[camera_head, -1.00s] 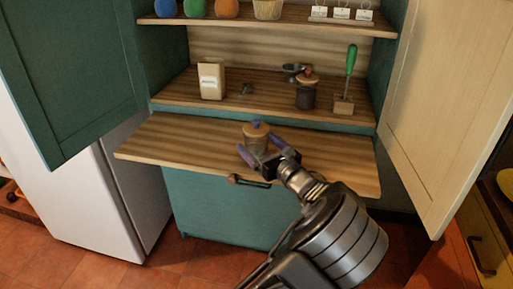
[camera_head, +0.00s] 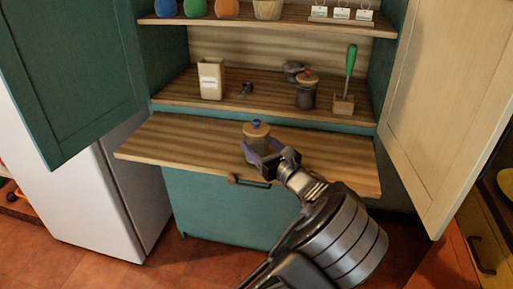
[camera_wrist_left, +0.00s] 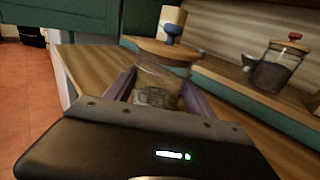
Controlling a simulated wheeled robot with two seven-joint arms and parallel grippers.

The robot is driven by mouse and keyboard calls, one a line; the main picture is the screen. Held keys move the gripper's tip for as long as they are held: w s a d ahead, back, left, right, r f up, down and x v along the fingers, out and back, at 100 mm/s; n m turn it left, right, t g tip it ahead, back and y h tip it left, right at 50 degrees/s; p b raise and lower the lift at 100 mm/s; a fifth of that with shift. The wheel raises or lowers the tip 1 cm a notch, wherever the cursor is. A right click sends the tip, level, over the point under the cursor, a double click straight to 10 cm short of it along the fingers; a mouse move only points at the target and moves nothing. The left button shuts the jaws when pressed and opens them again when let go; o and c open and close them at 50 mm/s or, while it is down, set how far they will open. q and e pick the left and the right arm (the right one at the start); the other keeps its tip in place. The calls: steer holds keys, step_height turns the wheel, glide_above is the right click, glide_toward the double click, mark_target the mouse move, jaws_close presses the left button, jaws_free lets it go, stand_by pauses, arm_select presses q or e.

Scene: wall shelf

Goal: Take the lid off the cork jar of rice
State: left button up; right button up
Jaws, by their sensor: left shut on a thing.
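A glass jar (camera_head: 256,147) with pale grainy contents stands upright on the fold-out wooden board. Its cork lid (camera_head: 256,130) with a blue knob sits on top. In the left wrist view the jar (camera_wrist_left: 158,85) is between my fingers and the lid (camera_wrist_left: 160,50) is on its mouth. My left gripper (camera_head: 264,157) is shut on the jar's glass body, below the lid. The jar's lower part is hidden by the gripper. My right gripper is not in view.
A second cork-lidded jar (camera_head: 306,95) with dark contents and a red knob stands on the shelf behind. A box (camera_head: 211,80) and a green-handled tool (camera_head: 350,62) are also there. Open doors flank the cabinet. The board (camera_head: 180,143) is clear left of the jar.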

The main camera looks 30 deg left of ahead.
mark_target(260, 130)
arm_select(q)
jaws_close()
steer(key=shift+r, duration=0.15)
step_height(260, 130, up, 10)
steer(key=shift+f+p, duration=0.1)
steer(key=shift+p, duration=0.6)
steer(key=o, duration=1)
jaws_free()
jaws_close()
